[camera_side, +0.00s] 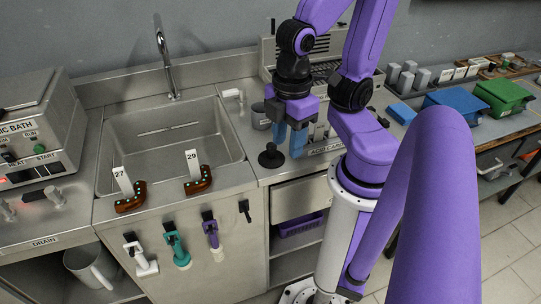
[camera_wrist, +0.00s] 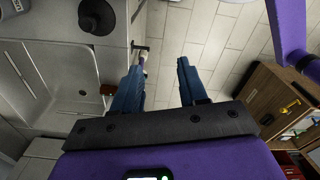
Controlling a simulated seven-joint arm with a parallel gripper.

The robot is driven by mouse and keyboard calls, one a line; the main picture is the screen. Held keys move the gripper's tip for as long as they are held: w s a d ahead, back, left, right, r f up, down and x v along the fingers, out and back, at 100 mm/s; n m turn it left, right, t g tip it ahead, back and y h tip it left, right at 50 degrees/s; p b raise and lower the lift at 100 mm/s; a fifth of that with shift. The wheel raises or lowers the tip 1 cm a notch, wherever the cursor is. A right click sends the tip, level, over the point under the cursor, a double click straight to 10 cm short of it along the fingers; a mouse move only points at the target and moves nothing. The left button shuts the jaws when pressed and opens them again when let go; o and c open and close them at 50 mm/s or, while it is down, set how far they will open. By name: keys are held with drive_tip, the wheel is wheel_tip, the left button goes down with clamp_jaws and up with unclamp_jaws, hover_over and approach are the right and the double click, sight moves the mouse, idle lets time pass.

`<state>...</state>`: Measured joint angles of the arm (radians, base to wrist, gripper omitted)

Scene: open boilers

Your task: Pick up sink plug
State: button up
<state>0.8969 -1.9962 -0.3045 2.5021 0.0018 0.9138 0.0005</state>
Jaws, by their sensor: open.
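The sink plug (camera_side: 270,156) is a black disc with an upright knob. It stands on the steel counter to the right of the sink basin (camera_side: 170,145). In the wrist view the plug (camera_wrist: 97,17) shows at the upper left, outside the space between the fingers. My gripper (camera_side: 288,140) has blue fingers pointing down and is just right of the plug in the side view. In the wrist view my gripper (camera_wrist: 162,66) is open, with nothing between its fingers and floor tiles beyond them. It appears apart from the plug.
A tall faucet (camera_side: 166,58) stands behind the basin. Orange-brown holders tagged 27 (camera_side: 130,195) and 29 (camera_side: 198,180) sit on the front sink edge. A metal cup (camera_side: 261,116) stands behind the plug. Handled tools (camera_side: 212,235) hang on the cabinet front.

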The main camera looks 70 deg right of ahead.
drive_tip(key=shift+o, duration=1.3)
drive_tip(key=n+h, duration=0.5)
drive_tip(key=h, duration=0.9)
approach(270, 152)
drive_tip(key=x, duration=0.4)
drive_tip(key=shift+w+d, duration=0.15)
drive_tip(key=shift+w, duration=0.1)
drive_tip(key=shift+s+x, duration=0.1)
drive_tip(key=shift+x, duration=1.2)
drive_tip(key=shift+s+x, duration=0.15)
drive_tip(key=shift+x, duration=1.2)
